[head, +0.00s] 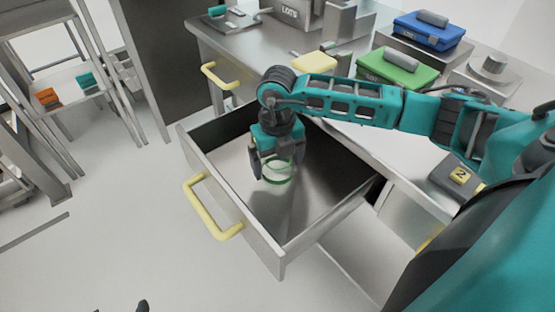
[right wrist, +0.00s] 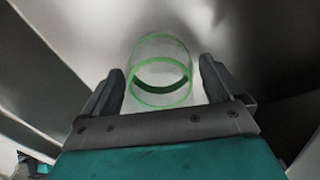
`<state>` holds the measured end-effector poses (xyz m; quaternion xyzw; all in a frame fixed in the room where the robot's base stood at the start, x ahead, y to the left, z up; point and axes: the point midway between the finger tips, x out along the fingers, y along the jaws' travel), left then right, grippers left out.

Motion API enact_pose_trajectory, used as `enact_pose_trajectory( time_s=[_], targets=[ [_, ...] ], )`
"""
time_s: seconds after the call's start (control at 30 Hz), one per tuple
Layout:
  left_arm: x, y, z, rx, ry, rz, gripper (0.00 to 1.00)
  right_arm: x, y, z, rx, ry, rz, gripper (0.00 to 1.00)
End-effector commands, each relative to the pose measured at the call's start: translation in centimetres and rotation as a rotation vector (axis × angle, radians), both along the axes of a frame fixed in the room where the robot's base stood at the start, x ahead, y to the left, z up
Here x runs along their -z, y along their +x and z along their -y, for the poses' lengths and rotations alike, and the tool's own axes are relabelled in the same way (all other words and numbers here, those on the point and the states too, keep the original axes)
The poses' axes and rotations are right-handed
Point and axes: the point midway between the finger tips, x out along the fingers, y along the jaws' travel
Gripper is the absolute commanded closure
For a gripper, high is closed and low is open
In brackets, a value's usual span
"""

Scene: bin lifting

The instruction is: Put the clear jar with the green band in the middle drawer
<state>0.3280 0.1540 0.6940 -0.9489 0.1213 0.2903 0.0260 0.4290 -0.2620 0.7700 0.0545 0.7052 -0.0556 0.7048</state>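The clear jar with the green band (head: 278,172) is inside the open middle drawer (head: 235,205), which is pulled out from the bench. My right gripper (head: 270,170) reaches down into this drawer, right above and around the jar. In the right wrist view the jar (right wrist: 160,72) stands between the two fingers (right wrist: 162,88), with a narrow gap showing on each side, so the gripper looks open. Whether the jar's base rests on the drawer floor is hard to tell. Two small dark tips (head: 122,307) at the bottom edge may be my left gripper; most of it is out of frame.
Another yellow drawer handle (head: 220,78) is further left. A shelf rack (head: 75,85) stands at far left. The floor in front is clear.

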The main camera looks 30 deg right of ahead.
Motion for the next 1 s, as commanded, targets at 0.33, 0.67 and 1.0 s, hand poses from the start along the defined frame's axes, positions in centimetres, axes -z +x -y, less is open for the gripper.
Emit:
enact_pose_trajectory(
  time_s=[0.33, 0.67, 1.0],
  targets=[
    [-0.3, 0.0, 0.0, 0.001, 0.0, 0.002, 0.08, -0.4, 0.0, 0.0, 0.0, 0.0, 0.0, 0.0],
    [-0.9, 0.1, -0.4, -0.005, 0.006, 0.01, 0.08, -6.2, 0.1, 0.0, -0.001, 0.0, 0.005, 0.0],
    [-0.4, -0.6, -1.0, -0.014, 0.018, -0.009, 0.08, -11.7, 0.1, 0.0, 0.0, 0.001, 0.002, 0.0]
  ],
)
